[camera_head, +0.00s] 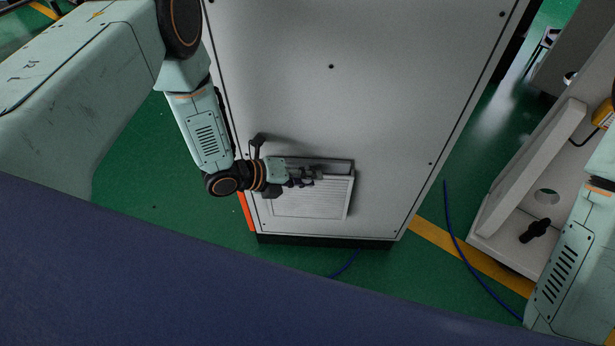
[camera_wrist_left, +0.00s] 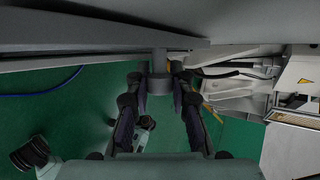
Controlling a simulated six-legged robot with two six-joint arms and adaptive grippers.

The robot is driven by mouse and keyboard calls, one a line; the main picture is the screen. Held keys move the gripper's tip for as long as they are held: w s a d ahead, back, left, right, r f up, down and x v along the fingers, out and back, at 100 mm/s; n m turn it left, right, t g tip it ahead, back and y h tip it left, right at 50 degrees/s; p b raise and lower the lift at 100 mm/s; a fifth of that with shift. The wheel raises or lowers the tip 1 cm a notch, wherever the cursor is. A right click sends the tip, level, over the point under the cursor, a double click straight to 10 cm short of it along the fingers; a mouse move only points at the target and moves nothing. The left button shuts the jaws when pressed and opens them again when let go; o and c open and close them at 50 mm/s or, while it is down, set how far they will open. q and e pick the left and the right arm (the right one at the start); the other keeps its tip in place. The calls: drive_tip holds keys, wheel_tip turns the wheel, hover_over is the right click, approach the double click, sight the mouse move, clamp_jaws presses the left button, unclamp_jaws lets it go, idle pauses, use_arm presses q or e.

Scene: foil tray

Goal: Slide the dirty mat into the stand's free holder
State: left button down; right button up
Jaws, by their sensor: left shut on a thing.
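My left gripper (camera_head: 312,177) is at the upper part of a louvred grille cover (camera_head: 310,202), low on the front of a grey cabinet (camera_head: 350,90). A dark gap shows along the cover's top edge, so it appears tilted out there. In the left wrist view, my left gripper (camera_wrist_left: 160,98) is shut on a short grey cylindrical knob (camera_wrist_left: 159,76) below a grey panel; I take it to be the cover's knob. I cannot make out the dirty mat or the stand's free holder. My right gripper is out of view; only my right arm shows at the right edge.
A pale slanted panel on a base (camera_head: 525,155), with a round hole and a black fitting (camera_head: 535,230), stands at the right. A blue cable (camera_head: 462,250) crosses the green floor (camera_head: 430,195) between it and the cabinet. A yellow line (camera_head: 440,237) marks the floor.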

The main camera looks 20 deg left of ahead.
use_arm(q)
drive_tip(key=shift+r+p, duration=2.8)
drive_tip(key=shift+r, duration=0.35)
wheel_tip(320, 180, up, 19)
drive_tip(key=p, duration=1.7)
